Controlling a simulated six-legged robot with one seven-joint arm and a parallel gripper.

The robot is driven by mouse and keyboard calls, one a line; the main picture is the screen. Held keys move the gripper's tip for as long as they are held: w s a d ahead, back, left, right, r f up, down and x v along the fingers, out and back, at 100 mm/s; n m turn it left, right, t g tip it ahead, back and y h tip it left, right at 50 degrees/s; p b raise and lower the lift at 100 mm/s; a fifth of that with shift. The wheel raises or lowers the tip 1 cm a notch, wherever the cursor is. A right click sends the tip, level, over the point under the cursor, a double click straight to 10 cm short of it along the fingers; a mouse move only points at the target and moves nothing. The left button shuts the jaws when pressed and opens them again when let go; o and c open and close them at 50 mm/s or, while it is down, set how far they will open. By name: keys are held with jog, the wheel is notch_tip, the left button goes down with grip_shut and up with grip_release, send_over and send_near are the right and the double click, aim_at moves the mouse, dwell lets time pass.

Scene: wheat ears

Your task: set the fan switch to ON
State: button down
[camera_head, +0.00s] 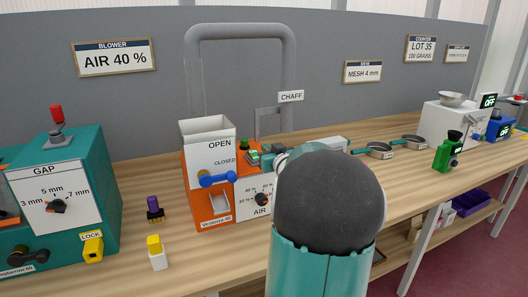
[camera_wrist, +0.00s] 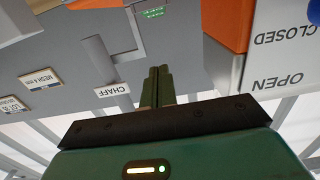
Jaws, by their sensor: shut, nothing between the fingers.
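The orange blower machine (camera_head: 188,165) stands on the bench in the head view, left of my arm. A small green-lit display (camera_head: 252,158) sits at its upper right; it also shows at the top of the wrist view (camera_wrist: 152,13), too small to read. I cannot clearly make out the fan switch; my arm covers part of the machine's right side. An AIR dial (camera_head: 262,199) is on the lower front. In the wrist view my gripper (camera_wrist: 160,70) is shut and empty, its fingers together; I cannot tell whether they touch anything.
A blue lever (camera_head: 218,179) sits below the OPEN and CLOSED marks. A teal GAP machine (camera_head: 100,165) stands left, with a purple-topped piece (camera_head: 154,209) and a yellow-topped piece (camera_head: 156,252) between. A grey pipe (camera_head: 240,32) rises behind.

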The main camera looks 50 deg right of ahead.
send_over(256, 155)
jog(key=shift+s+a+f, duration=0.15)
jog(key=shift+s+a, duration=0.05)
jog(key=shift+s, duration=0.15)
notch_tip(256, 155, down, 3)
jog(key=shift+w+d+r, duration=0.1)
jog(key=shift+r, duration=0.05)
jog(key=shift+w+f, duration=0.15)
jog(key=shift+f, duration=0.45)
